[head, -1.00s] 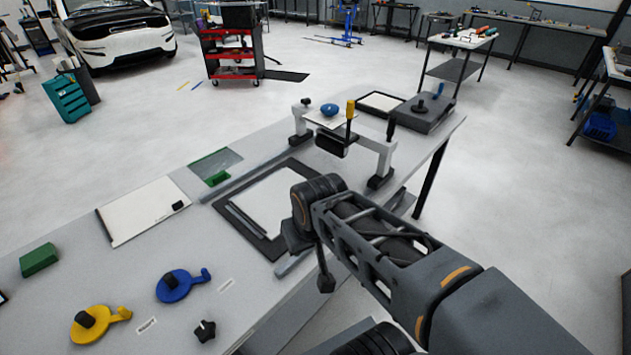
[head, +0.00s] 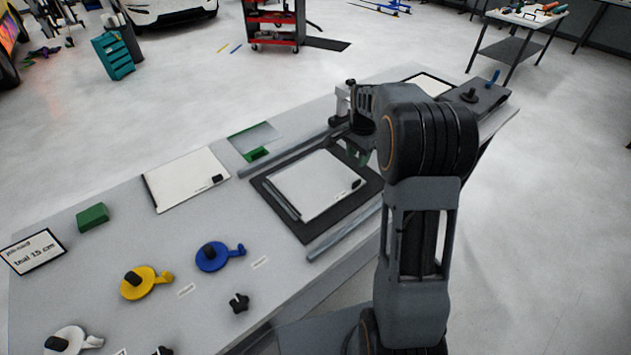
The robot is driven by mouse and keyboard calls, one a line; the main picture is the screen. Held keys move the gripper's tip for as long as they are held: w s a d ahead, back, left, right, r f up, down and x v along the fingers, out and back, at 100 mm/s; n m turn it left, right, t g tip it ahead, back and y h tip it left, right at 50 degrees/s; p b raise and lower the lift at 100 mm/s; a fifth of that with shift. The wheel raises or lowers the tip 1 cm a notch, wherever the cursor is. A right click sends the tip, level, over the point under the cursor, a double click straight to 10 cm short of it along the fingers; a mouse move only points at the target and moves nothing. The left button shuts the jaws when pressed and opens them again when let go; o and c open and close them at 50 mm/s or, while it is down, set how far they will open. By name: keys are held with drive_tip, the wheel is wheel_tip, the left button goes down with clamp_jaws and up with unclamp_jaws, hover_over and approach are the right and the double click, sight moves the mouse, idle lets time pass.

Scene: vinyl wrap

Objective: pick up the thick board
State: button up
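A white board (head: 318,184) lies on a dark mat (head: 287,217) between two metal rails, with a dark strip along its left edge and a small black piece near its right corner. Another white board (head: 183,180) lies flat on the table to the left, with a small black piece on it. I cannot tell by sight which is the thick board. My gripper (head: 354,152) is above the far right part of the mat, beyond the board on it. Its fingers are small and partly hidden by my wrist, so their opening is unclear.
A blue handled disc (head: 211,256), a yellow one (head: 140,283) and a black knob (head: 239,303) are at the front. My arm hides most of the bridge frame.

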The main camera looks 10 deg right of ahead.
hover_over(353, 184)
drive_tip(key=f, duration=0.6)
drive_tip(key=shift+w+d+f+p, duration=0.15)
drive_tip(key=shift+w+f+p, duration=0.05)
drive_tip(key=shift+f+p, duration=0.1)
drive_tip(key=shift+s+f+p, duration=0.15)
drive_tip(key=shift+f+p, duration=0.65)
drive_tip(key=shift+f, duration=1.85)
drive_tip(key=shift+c, duration=0.4)
clamp_jaws()
